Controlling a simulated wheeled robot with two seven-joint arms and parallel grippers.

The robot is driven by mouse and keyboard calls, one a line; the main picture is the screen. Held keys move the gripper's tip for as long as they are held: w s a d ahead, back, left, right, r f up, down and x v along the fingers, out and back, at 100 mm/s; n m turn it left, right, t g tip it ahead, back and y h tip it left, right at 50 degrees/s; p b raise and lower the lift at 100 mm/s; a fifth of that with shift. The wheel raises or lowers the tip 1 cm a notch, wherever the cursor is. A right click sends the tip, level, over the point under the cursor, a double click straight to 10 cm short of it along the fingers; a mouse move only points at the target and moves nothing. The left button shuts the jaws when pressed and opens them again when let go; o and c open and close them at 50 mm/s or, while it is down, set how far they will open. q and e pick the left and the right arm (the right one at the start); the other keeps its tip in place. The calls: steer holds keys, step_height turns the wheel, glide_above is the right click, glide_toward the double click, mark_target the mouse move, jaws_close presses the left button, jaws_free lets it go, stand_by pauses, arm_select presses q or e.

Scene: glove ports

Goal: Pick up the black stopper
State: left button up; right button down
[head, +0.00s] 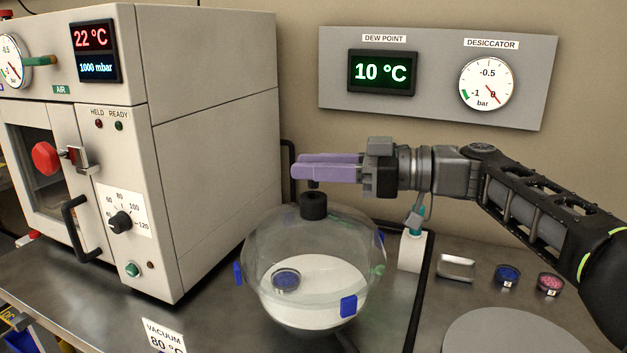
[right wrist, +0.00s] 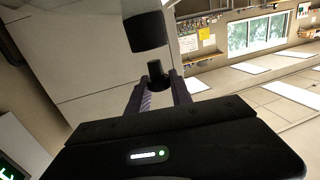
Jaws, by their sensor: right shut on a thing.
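A small black stopper (head: 313,184) shows just below the fingers of my right gripper (head: 296,167), over the glass desiccator. In the right wrist view the stopper (right wrist: 155,70) sits between the fingertips of the right gripper (right wrist: 159,84), which is shut on it. A wider black collar (head: 313,206) tops the clear domed lid of the desiccator (head: 265,240). The collar also shows in the right wrist view (right wrist: 147,32), with a small gap between it and the stopper. My left gripper is not in view.
The vacuum oven (head: 215,130) stands close left of the desiccator. A gauge panel (head: 435,108) is behind.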

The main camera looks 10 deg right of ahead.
step_height(320, 180, up, 14)
steer(key=p, duration=0.3)
steer(key=shift+r+p, duration=0.15)
steer(key=shift+p, duration=0.25)
